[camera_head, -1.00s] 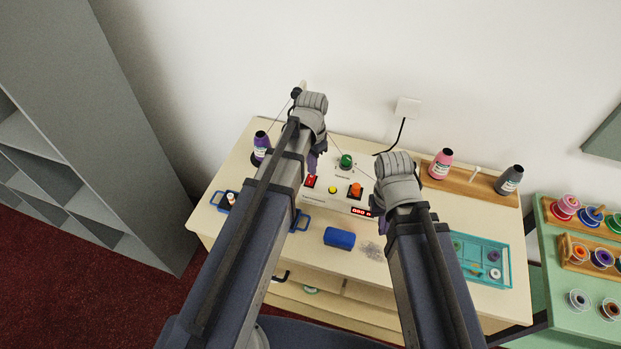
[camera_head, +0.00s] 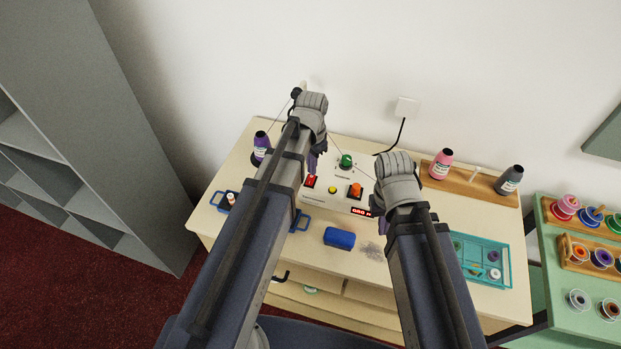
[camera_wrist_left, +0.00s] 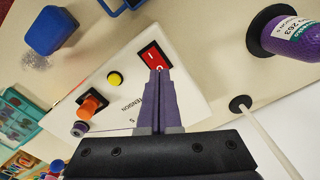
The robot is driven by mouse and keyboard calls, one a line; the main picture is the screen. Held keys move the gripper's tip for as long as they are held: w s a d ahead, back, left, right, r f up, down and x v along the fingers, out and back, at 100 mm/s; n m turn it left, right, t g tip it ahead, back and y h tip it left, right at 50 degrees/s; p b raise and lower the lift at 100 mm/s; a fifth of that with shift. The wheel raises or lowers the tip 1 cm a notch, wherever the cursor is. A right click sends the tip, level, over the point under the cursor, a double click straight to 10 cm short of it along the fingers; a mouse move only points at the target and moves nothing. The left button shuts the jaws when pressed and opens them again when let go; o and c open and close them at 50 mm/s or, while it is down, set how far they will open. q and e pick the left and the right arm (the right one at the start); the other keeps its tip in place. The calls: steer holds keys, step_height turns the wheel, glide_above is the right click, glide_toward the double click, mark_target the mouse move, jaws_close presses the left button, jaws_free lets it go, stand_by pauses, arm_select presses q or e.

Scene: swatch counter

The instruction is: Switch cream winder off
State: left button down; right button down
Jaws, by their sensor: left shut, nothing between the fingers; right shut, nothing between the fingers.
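The cream winder (camera_head: 341,174) stands on the table by the wall, with a red rocker switch (camera_head: 310,181), a yellow button (camera_head: 332,189), an orange control (camera_head: 355,190), a green spool (camera_head: 346,161) and a lit red display (camera_head: 361,211). In the left wrist view the rocker (camera_wrist_left: 150,54) shows its marks. My left gripper (camera_head: 316,158) is shut and empty; its purple fingertips (camera_wrist_left: 160,73) are at the rocker's round-marked end. I cannot tell whether they touch. My right gripper (camera_head: 382,224) is shut, mostly hidden behind its wrist, near the winder's right front.
A purple cone (camera_head: 261,146) stands left of the winder. A blue block (camera_head: 339,238) lies in front of it, and a teal tray (camera_head: 480,260) is at right. Pink (camera_head: 441,163) and grey (camera_head: 509,180) cones stand on a wooden rack. A green stand (camera_head: 560,300) holds spools.

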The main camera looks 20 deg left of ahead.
arm_select(q)
steer(key=shift+f+b, duration=0.9)
steer(key=shift+f, duration=0.05)
stand_by(0.5)
steer(key=shift+r, duration=0.2)
step_height(320, 180, up, 7)
steer(key=p, duration=0.7)
steer(key=shift+f, duration=0.1)
stand_by(0.3)
steer(key=shift+s+d+f, duration=0.1)
steer(key=s+d+f+b, duration=0.1)
steer(key=s+d, duration=0.2)
steer(key=s, duration=0.1)
steer(key=s+d+f+n+b, duration=0.1)
steer(key=s+d, duration=0.2)
steer(key=s, duration=0.2)
steer(key=s+d+f+n+y+b, duration=0.1)
steer(key=s+d+f+b, duration=0.1)
steer(key=s+d, duration=0.2)
steer(key=shift+s, duration=0.35)
steer(key=shift+s+d+n, duration=0.15)
steer(key=shift+s+n, duration=0.05)
steer(key=shift+n, duration=0.1)
